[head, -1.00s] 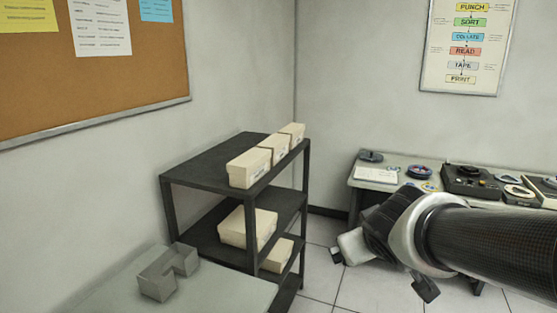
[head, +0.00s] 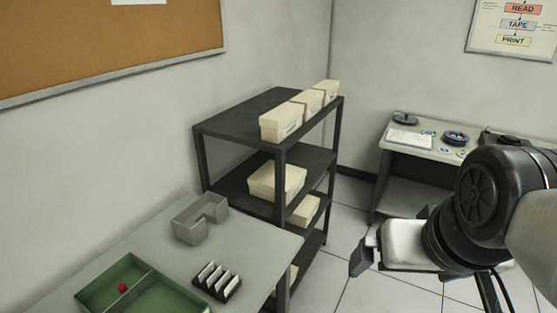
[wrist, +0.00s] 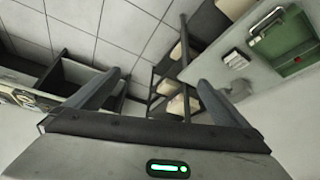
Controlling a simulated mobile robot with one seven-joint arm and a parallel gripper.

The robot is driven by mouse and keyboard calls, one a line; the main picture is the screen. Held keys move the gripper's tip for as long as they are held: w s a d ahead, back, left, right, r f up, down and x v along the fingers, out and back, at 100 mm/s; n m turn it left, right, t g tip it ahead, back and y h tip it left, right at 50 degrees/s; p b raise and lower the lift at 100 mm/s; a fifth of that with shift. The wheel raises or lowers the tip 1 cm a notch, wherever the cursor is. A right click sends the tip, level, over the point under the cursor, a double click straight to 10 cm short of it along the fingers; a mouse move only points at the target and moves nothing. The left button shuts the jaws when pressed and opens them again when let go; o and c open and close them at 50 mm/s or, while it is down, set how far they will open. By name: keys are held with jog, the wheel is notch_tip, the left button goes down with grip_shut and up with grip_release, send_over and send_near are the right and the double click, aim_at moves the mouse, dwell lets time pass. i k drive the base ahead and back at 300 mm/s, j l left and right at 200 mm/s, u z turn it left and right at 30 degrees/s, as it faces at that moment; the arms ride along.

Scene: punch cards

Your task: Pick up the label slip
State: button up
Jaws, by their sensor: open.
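I cannot make out a label slip for certain. Several white cards (head: 213,274) stand upright, tilted, in a small black rack (head: 228,293) on the grey table at the lower left of the head view. My gripper (head: 364,258) is at the right in the head view, over the floor, well apart from that table. In the wrist view my gripper (wrist: 158,80) has its two fingers spread wide with nothing between them.
On the grey table (head: 262,243) are a green divided tray (head: 168,297) with a red item (head: 122,288) and a grey angular holder (head: 200,220). A dark shelf unit (head: 240,118) with cream boxes (head: 277,180) stands behind. A desk (head: 425,153) is at the back right.

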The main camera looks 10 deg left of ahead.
aim_at(217, 274)
jog(key=i+l+u, duration=0.15)
jog(key=i+u, duration=0.25)
jog(key=i+l+u, duration=0.2)
jog(key=u, duration=0.2)
jog(key=i+l+u, duration=0.25)
jog(key=l+u, duration=0.15)
